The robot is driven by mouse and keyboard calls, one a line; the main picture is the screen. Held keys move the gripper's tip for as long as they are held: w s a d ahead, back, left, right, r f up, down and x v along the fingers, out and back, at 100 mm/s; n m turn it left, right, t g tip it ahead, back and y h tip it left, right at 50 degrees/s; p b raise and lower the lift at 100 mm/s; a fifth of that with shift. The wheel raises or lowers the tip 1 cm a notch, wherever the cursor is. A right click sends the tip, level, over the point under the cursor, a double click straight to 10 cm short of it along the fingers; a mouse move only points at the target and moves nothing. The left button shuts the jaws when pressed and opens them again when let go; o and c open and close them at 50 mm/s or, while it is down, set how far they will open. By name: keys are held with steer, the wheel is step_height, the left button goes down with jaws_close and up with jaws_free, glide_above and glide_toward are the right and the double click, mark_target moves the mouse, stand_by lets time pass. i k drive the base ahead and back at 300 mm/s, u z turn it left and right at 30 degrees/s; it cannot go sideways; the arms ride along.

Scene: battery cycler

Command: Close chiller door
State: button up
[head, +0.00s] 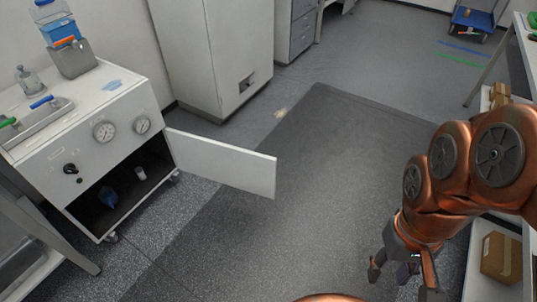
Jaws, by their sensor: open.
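The chiller (122,100) is a white cabinet on casters at the left, with two round gauges and a black knob on its front. Its door (222,161) stands wide open, hinged at the right side of the lower opening and swung out to the right over the floor. Inside the dark opening are a blue item (108,197) and a small white item (140,173). My gripper (402,281) is at the lower right, pointing down, open and empty. It is well to the right of the door and apart from it.
A tall white cabinet (212,60) stands behind the chiller. A grey mat (300,190) covers clear floor between the door and my arm. A shelf with a cardboard box (501,257) is at the right. A blue cart (474,20) stands far back. Bottles and a tray top the chiller.

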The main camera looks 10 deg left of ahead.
mark_target(253, 172)
steer(key=z, duration=0.1)
steer(key=i, duration=3.8)
steer(key=u, duration=2.7)
steer(key=k, duration=0.95)
steer(key=u, duration=0.05)
